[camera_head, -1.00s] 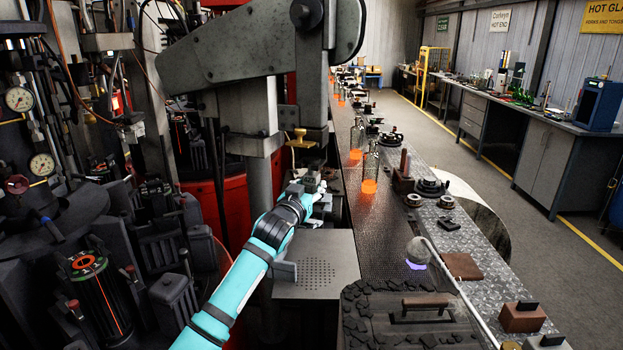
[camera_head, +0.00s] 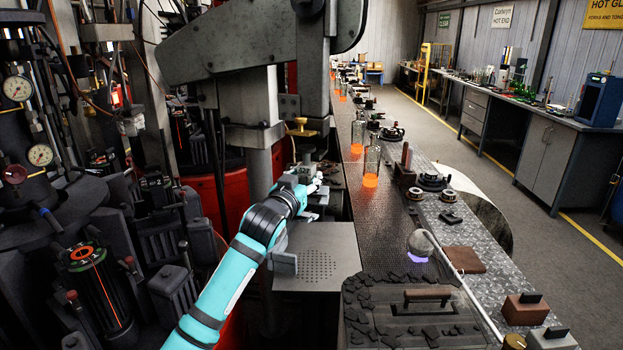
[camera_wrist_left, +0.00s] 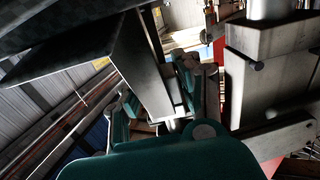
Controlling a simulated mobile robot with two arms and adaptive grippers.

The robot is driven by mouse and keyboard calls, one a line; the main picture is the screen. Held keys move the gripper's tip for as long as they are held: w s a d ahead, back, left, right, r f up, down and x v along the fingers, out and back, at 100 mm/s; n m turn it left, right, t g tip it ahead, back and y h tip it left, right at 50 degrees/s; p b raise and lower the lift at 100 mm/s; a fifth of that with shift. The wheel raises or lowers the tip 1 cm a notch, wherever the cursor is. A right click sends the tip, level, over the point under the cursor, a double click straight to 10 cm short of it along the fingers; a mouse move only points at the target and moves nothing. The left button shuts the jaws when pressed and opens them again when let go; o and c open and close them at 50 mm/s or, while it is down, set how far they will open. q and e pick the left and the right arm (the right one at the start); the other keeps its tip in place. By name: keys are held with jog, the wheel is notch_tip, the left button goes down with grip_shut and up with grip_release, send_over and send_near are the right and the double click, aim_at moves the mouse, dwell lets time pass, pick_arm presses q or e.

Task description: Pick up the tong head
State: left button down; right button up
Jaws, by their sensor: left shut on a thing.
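My left gripper (camera_head: 316,184) is at the grey machine beside the left edge of the conveyor, above a perforated metal box. It is small in the head view. In the left wrist view its teal fingers (camera_wrist_left: 160,105) are closed on both sides of a grey metal piece, which looks like the tong head (camera_wrist_left: 145,65). Much of the piece is hidden behind the fingers, and the view is dark. I cannot tell whether it is clear of its support. My right gripper does not show.
The perforated metal box (camera_head: 317,262) stands right below my left gripper. The machine's thick column (camera_head: 258,175) and a brass fitting (camera_head: 301,128) are close behind it. Glowing bottles (camera_head: 371,166) stand on the conveyor (camera_head: 385,225) to the right.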

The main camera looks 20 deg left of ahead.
pick_arm(q)
jog(key=s+b, duration=0.3)
jog(key=s, duration=1.1)
jog(key=shift+s+a, duration=0.15)
jog(key=shift+a, duration=0.3)
jog(key=shift+r, duration=0.1)
jog(key=s+p, duration=0.2)
jog(key=s, duration=0.8)
jog(key=shift+a, duration=0.3)
dwell(0.9)
